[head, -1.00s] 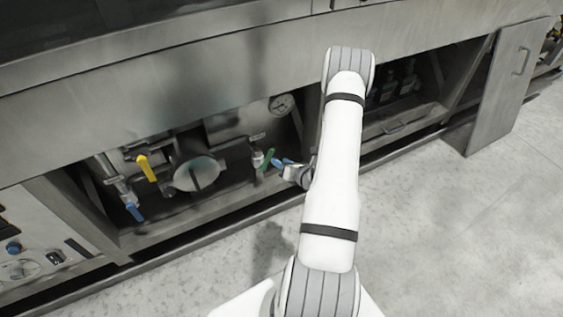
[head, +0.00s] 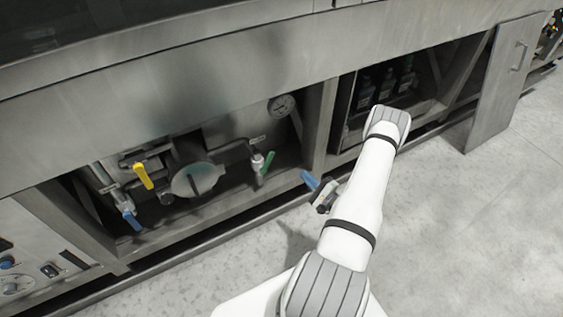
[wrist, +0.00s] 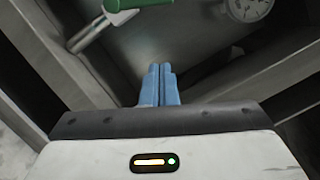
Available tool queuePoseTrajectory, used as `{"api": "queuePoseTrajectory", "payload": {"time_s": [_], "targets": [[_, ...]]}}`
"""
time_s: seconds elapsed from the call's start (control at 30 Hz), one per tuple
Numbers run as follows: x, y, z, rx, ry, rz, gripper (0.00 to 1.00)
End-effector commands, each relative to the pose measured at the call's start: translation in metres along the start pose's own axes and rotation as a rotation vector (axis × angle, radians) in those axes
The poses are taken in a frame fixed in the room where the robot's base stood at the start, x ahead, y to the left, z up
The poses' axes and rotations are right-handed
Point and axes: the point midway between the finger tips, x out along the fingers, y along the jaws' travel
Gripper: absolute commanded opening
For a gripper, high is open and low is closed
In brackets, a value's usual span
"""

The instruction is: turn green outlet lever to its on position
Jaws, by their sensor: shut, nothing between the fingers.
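The green outlet lever (head: 268,162) sits on a pipe valve inside the open washer compartment, right of the round cover. In the head view it stands tilted, its handle running up to the right from the valve. In the wrist view part of the lever (wrist: 130,7) shows at the top, left of centre, cut by the frame edge. My gripper (head: 306,176) has blue fingers, shut and empty. It is in front of the compartment, right of the lever and apart from it. The shut fingers also show in the wrist view (wrist: 160,70).
A yellow lever (head: 143,175) and a blue lever (head: 132,221) are on pipes at the compartment's left. A pressure gauge (head: 282,105) is up right of the green lever. The compartment's right post stands near my gripper. The floor (head: 450,230) in front is clear.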

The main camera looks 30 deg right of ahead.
Motion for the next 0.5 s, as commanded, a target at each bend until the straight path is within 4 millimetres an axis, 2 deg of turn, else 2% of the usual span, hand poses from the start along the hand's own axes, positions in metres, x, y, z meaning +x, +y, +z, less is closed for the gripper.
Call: {"api": "queuePoseTrajectory", "payload": {"time_s": [0.17, 0.5], "targets": [[0.011, 0.001, 0.000, -0.024, -0.009, -0.003, 0.00], [0.080, 0.002, 0.001, -0.023, -0.011, -0.003, 0.00]]}}
